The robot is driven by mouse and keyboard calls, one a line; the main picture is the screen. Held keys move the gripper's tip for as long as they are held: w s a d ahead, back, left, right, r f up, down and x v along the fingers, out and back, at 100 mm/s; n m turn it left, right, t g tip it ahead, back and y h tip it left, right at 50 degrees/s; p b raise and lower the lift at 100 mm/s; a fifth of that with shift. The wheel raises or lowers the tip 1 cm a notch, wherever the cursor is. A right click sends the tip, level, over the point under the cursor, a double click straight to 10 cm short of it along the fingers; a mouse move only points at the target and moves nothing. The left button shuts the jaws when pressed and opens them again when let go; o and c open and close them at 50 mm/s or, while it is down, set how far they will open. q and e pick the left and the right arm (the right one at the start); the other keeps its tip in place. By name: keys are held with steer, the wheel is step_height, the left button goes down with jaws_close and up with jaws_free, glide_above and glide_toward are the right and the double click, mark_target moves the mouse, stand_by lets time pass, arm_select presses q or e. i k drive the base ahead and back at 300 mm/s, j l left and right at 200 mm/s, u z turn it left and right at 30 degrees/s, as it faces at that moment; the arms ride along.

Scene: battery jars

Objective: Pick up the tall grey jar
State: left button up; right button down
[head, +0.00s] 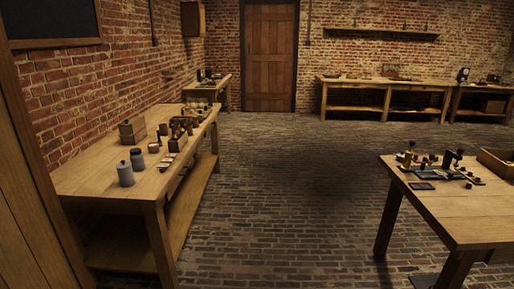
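Two grey jars with lids stand upright near the front end of the long wooden table at the left. The nearer grey jar (125,175) looks slightly paler. The other grey jar (137,160) stands just behind it and looks a little bluer. I cannot tell surely which of the two is the taller. Neither of my grippers is in view.
The left table (92,184) also holds a wooden box (132,132) and several small brown items behind the jars. A second table (470,213) with small parts stands at the right. The brick floor (290,185) between them is clear.

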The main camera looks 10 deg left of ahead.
mark_target(137, 161)
steer(key=i, duration=0.8)
steer(key=i+u, duration=0.1)
steer(key=i, duration=0.75)
steer(key=i+l, duration=0.15)
steer(key=i, duration=0.65)
steer(key=i+l+u, duration=0.1)
steer(key=i, duration=0.7)
